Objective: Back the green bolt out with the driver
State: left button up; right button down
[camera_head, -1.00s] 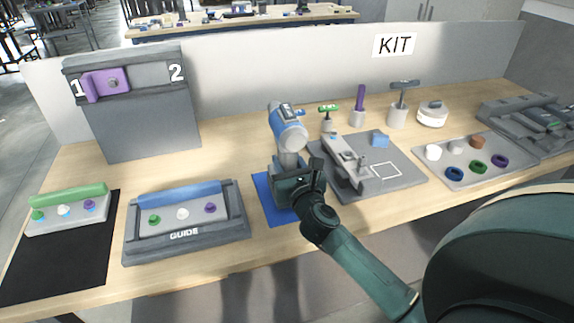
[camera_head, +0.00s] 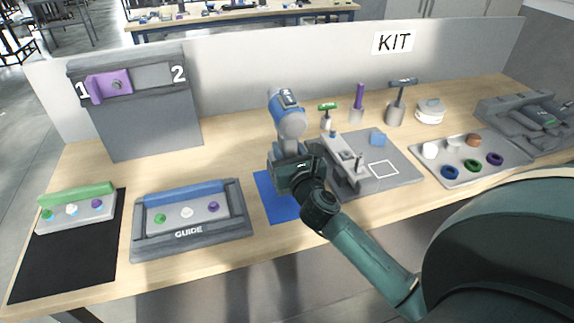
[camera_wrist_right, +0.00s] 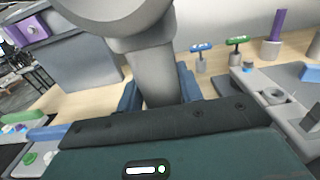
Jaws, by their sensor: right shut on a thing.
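My right gripper (camera_head: 291,166) is shut on the grey handle of the blue-and-grey driver (camera_head: 288,118), which is upright above the blue mat (camera_head: 281,208). The wrist view shows the driver's handle (camera_wrist_right: 155,75) between the fingers (camera_wrist_right: 160,95); its upper body runs out of the picture. A green bolt head (camera_head: 160,218) sits in the grey GUIDE block (camera_head: 188,245), left of the driver and apart from it, beside a white and a purple one. Another green head (camera_head: 47,214) shows on the pale block (camera_head: 75,220) at far left. My left gripper is out of view.
A grey panel (camera_head: 150,135) with a purple handle (camera_head: 108,86) stands at the back left. Right of the driver are a grey fixture plate (camera_head: 400,173), several upright tools and a tray (camera_head: 510,160) of coloured rings. Bare wood lies between the GUIDE block and the panel.

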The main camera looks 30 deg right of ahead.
jog(key=shift+r, duration=0.15)
